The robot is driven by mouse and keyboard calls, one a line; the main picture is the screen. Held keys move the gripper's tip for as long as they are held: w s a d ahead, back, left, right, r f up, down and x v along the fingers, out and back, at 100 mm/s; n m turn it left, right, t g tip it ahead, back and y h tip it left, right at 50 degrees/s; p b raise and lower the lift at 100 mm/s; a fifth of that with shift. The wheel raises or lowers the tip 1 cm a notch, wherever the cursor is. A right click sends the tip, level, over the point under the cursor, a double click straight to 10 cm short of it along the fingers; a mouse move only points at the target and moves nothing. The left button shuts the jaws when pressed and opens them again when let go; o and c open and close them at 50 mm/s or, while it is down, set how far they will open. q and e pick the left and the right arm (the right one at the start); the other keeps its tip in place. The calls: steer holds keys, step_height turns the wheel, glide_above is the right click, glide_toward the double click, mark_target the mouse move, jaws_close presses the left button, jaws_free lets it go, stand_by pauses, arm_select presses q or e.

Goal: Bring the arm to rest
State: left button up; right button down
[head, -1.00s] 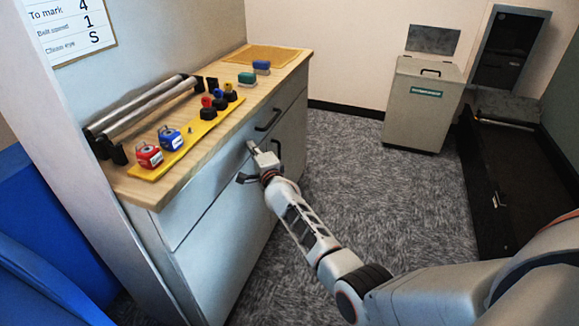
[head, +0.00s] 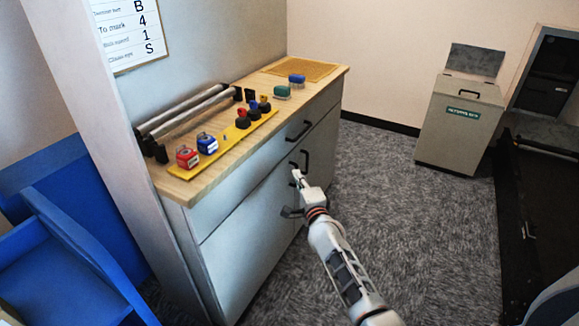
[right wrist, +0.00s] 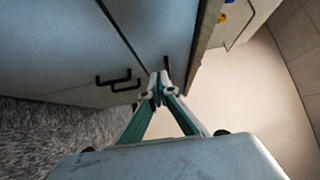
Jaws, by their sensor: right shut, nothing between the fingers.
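My right gripper (head: 298,177) is shut and empty, in front of the cabinet (head: 252,225) near its door handles. In the right wrist view its fingertips (right wrist: 160,88) meet, with the cabinet front behind them. Whether the fingertips touch the cabinet I cannot tell. My right arm reaches in from the lower right in the head view. My left gripper is not in view.
The wooden cabinet top (head: 192,190) holds metal rollers (head: 185,112), a yellow strip (head: 232,135) with several coloured pieces, and two stamp-like blocks. A lidded grey bin (head: 460,120) stands at the back right. Blue furniture (head: 70,245) is at left. Carpet between is clear.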

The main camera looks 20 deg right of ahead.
arm_select(q)
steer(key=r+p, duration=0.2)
steer(key=p, duration=0.1)
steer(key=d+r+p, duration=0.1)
steer(key=p, duration=0.1)
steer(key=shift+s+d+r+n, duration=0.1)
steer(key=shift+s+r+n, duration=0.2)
arm_select(e)
steer(key=s+a+f+n+g+y, duration=0.1)
steer(key=s+n, duration=0.6)
steer(key=s, duration=0.7)
steer(key=s+a+f+n+g+y, duration=0.1)
steer(key=s+a+f+n+g, duration=0.3)
steer(key=s+f+n, duration=0.4)
steer(key=s+a+f+n+g+y, duration=0.2)
steer(key=s+n, duration=0.6)
steer(key=s, duration=1.4)
step_height(320, 180, down, 2)
steer(key=shift+a+f, duration=0.2)
steer(key=shift+a, duration=1.05)
